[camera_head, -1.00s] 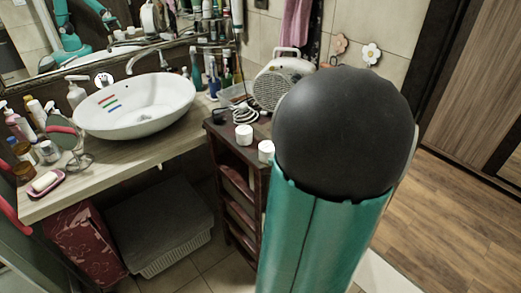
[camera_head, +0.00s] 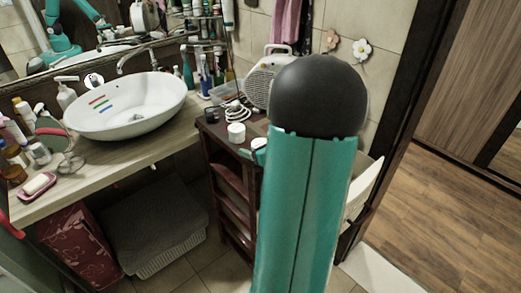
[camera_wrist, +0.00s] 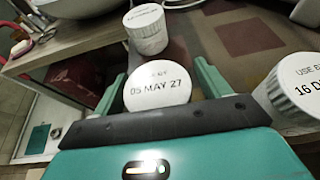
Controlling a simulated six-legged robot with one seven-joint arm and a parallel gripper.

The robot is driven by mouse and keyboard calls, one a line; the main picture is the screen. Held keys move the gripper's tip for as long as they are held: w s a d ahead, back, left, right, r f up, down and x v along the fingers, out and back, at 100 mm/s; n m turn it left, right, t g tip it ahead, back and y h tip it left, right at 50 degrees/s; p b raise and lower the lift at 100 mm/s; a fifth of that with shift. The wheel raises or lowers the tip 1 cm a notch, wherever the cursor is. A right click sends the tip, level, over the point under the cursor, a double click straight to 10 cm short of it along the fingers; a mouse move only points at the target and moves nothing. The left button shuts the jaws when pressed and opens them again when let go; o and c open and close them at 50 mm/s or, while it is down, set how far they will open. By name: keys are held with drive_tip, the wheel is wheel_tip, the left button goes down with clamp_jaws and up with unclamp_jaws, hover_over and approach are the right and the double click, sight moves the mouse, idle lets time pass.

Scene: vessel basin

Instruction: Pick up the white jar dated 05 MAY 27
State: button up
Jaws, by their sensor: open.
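The white jar marked 05 MAY 27 (camera_wrist: 158,90) stands upright, its round lid facing up, in the wrist view. My gripper (camera_wrist: 161,78) is open, with one teal finger on each side of this jar. I cannot tell whether the fingers touch it. A second white jar (camera_wrist: 148,32) stands behind it, its label too small to read. A third white jar (camera_wrist: 294,85), at the right, reads "16 D" with the rest cut off. In the head view, one white jar (camera_head: 236,133) shows on the dark cabinet, and my arm hides much of the area to its right.
The cabinet (camera_head: 232,166) also bears a white fan heater (camera_head: 267,78), a coiled white cable (camera_head: 238,112) and a small dark item (camera_head: 211,116). A sink basin (camera_head: 130,108) and toiletries stand on the counter to the left. The wooden floor at right is clear.

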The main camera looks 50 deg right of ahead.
drive_tip(key=shift+c, duration=0.3)
drive_tip(key=c, duration=1)
drive_tip(key=shift+r, duration=0.15)
